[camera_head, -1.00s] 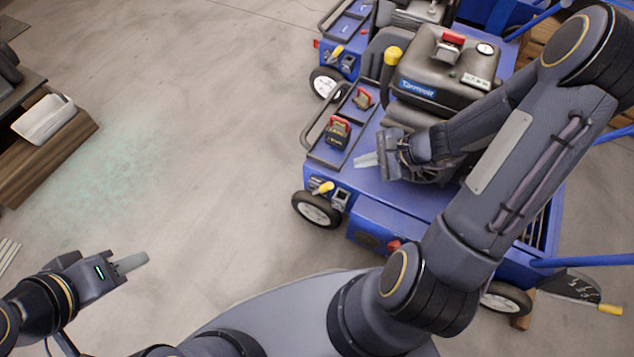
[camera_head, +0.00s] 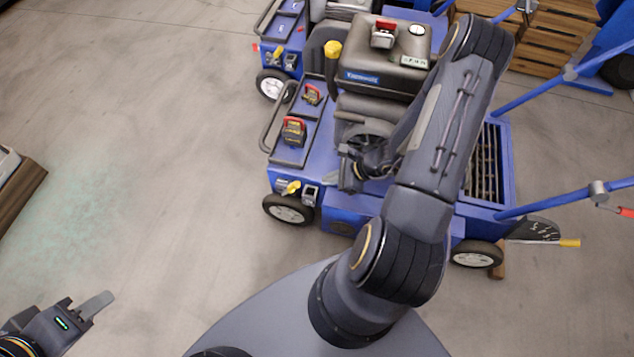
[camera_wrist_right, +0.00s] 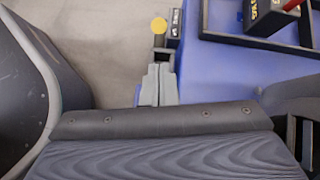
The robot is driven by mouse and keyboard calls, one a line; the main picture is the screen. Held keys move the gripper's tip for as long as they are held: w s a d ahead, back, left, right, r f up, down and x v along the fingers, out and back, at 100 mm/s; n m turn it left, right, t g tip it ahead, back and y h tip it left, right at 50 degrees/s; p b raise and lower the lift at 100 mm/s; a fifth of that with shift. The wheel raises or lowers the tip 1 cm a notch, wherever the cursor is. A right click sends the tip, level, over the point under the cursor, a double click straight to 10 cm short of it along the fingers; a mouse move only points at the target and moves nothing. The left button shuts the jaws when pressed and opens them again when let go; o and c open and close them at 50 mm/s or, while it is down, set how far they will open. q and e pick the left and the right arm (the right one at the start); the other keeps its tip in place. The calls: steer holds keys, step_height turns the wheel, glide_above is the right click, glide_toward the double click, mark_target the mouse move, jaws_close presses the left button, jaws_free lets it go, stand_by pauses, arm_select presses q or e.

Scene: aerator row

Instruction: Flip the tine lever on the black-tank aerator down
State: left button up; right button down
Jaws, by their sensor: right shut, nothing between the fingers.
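The aerator with the black tank (camera_head: 385,60) stands in front of me on its blue deck (camera_head: 316,150). A short yellow-tipped lever (camera_head: 291,188) sits at its near left corner, above the front wheel; I cannot tell for sure that it is the tine lever. In the right wrist view a round yellow knob (camera_wrist_right: 158,25) shows just beyond my fingertips, with a visible gap. My right gripper (camera_head: 345,184) is over the deck, right of the lever, shut and empty; its fingers also show in the wrist view (camera_wrist_right: 158,84). My left gripper (camera_head: 100,302) is low at left, away from the machine.
A second blue aerator (camera_head: 283,40) stands behind. Red-handled black parts (camera_head: 293,130) sit on the deck near a grey rail (camera_head: 272,125). Another yellow-ended handle (camera_head: 569,243) sticks out at right, beside blue handle bars (camera_head: 560,200).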

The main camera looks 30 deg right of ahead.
mark_target(290, 189)
steer(key=b+x, duration=0.3)
steer(key=x, duration=0.6)
steer(key=shift+f, duration=0.2)
steer(key=shift+w+a+r, duration=0.1)
steer(key=shift+r, duration=0.05)
steer(key=shift+w+a+r+g+h, duration=0.1)
steer(key=shift+r+g+h, duration=0.1)
steer(key=shift+g+h, duration=0.15)
